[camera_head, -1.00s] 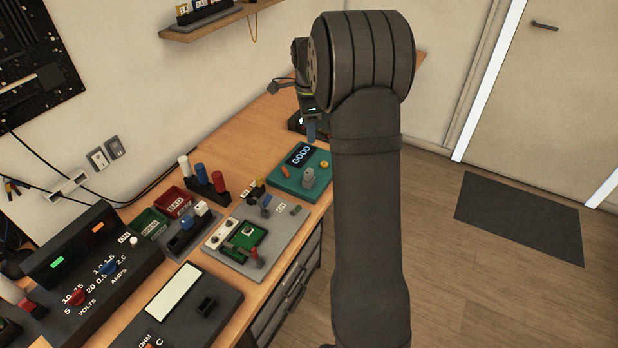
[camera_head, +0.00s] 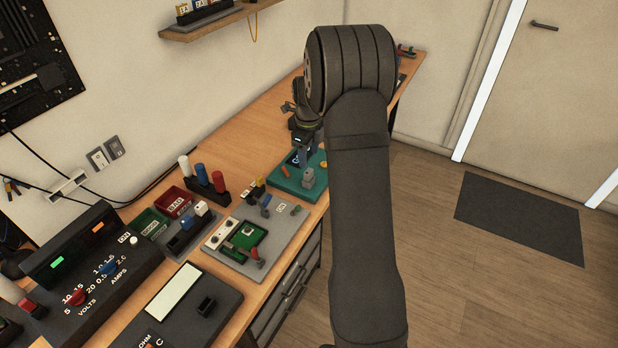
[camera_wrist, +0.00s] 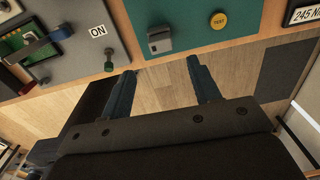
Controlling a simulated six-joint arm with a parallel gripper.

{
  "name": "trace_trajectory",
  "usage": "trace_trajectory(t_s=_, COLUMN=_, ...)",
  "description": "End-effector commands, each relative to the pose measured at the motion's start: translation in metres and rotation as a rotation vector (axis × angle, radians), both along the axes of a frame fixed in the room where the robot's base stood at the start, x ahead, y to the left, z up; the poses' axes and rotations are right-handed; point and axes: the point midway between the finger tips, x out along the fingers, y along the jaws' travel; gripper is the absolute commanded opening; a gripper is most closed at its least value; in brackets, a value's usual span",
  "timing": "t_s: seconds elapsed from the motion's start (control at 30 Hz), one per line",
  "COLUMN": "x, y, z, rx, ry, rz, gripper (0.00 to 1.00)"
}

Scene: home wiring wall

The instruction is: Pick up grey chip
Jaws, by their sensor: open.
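A grey block (camera_head: 308,178), which looks like the grey chip, stands upright on the teal tester (camera_head: 284,188). It also shows in the wrist view (camera_wrist: 159,40), on the teal tester top beyond the gap between my fingers. My gripper (camera_head: 304,157) is above the tester, close to the grey block, and hides most of the tester's display. In the wrist view my gripper (camera_wrist: 163,82) has its two blue fingers spread apart with nothing between them.
A yellow TEST button (camera_wrist: 219,20) lies right of the block. A grey panel with a green board (camera_head: 246,240) and a red-handled lever (camera_head: 257,258) is left of the tester. Red (camera_head: 174,203) and green (camera_head: 150,222) bins stand further left. The bench's front edge is close by.

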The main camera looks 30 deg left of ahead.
Motion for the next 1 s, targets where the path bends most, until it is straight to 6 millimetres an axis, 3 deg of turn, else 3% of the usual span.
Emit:
trace_trajectory(t_s=0.1, x=0.001, y=0.0, z=-0.019, rx=-0.001, ry=0.0, rz=0.0, gripper=0.56)
trace_trajectory(t_s=0.43, x=0.001, y=0.001, z=-0.04, rx=0.0, ry=0.0, rz=0.001, gripper=0.56)
trace_trajectory(t_s=0.7, x=0.002, y=0.001, z=-0.078, rx=-0.001, ry=0.0, rz=0.001, gripper=0.56)
trace_trajectory(t_s=0.93, x=0.002, y=0.001, z=-0.08, rx=0.001, ry=-0.001, rz=0.001, gripper=0.56)
trace_trajectory(t_s=1.0, x=0.002, y=0.001, z=-0.08, rx=0.001, ry=-0.001, rz=0.001, gripper=0.45)
